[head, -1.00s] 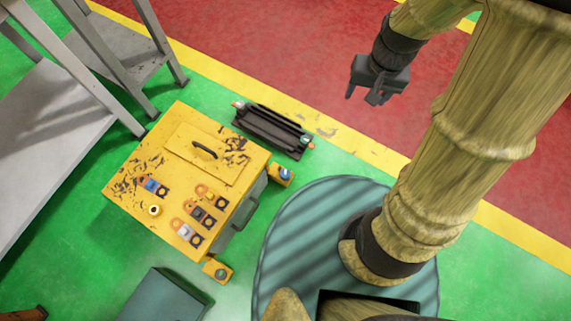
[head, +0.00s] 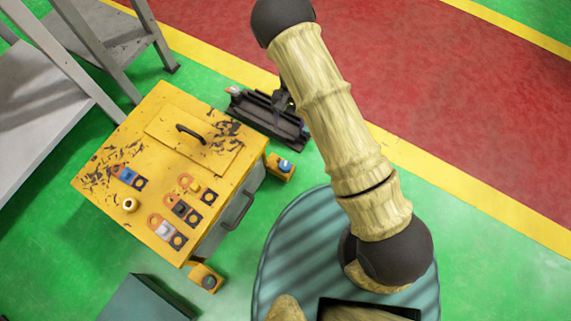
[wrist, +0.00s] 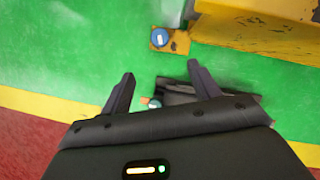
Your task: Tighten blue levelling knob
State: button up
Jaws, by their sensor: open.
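The blue levelling knob (head: 285,164) sits on a small yellow foot bracket (head: 275,172) at the right corner of the yellow machine (head: 150,150). In the wrist view the knob (wrist: 160,38) shows at the top centre, with a pale mark on its top, beyond my fingertips and apart from them. My gripper (wrist: 160,72) is open and empty, its two dark fingers spread. In the head view my gripper (head: 283,98) is small and partly hidden behind my arm, over the black rail-like unit, up and left of nothing but the floor strip.
The black rail-like unit (head: 262,122) lies on the floor beside the yellow machine, and in the wrist view (wrist: 175,92) below my fingers. A second foot bracket with a dark knob (head: 207,279) is at the near corner. A grey table (head: 45,125) stands left. Green floor surrounds the brackets.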

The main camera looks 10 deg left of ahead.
aim_at(285, 166)
jog(key=b+x, duration=0.9)
jog(key=x, duration=0.8)
jog(key=shift+f, duration=0.15)
jog(key=c, duration=1)
jog(key=shift+r+m+p, duration=0.25)
jog(key=shift+m+p, duration=0.15)
jog(key=shift+p, duration=0.5)
